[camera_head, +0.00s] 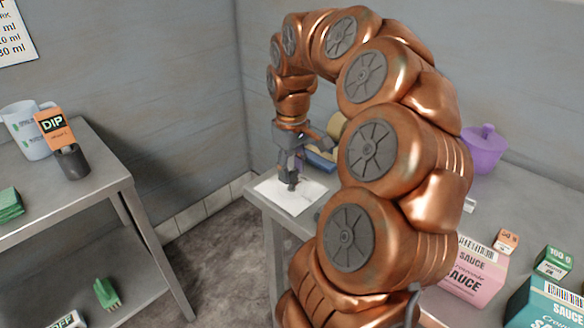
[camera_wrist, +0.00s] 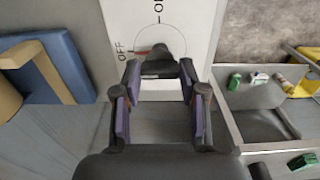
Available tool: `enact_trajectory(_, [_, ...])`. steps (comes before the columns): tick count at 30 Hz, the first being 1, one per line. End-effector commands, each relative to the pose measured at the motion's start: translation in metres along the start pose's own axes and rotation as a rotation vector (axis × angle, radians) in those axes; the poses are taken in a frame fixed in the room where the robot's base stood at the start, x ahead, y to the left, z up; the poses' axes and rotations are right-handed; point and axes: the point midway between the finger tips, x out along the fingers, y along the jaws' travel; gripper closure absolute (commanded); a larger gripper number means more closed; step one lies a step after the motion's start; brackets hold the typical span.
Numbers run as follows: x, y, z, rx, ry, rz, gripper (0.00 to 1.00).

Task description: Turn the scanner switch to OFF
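The scanner switch is a dark knob (camera_wrist: 166,66) on a white panel (camera_wrist: 185,18) in the wrist view, with a thin circle and the words OFF and ON printed around it. A short red mark at the knob points left, toward OFF. My gripper (camera_wrist: 160,74) is open, with its fingertips apart at either side of the knob; I cannot tell whether they touch it. In the head view my gripper (camera_head: 290,180) points down over the white panel (camera_head: 309,201) at the table corner and partly hides the knob.
A purple pot (camera_head: 484,152) stands at the back of the same table (camera_head: 535,205), with sauce boxes (camera_head: 465,272) nearer. Another table (camera_head: 100,180) stands left, across a floor gap (camera_head: 218,245).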

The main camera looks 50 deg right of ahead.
Motion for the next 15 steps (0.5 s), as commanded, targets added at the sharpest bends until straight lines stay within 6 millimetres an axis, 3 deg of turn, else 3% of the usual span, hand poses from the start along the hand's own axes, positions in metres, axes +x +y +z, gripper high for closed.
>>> enact_trajectory(7, [-0.0003, 0.0001, 0.0000, 0.000, 0.000, 0.001, 0.33])
enact_trajectory(15, [-0.0002, 0.0000, 0.0000, 0.000, 0.000, 0.000, 0.33])
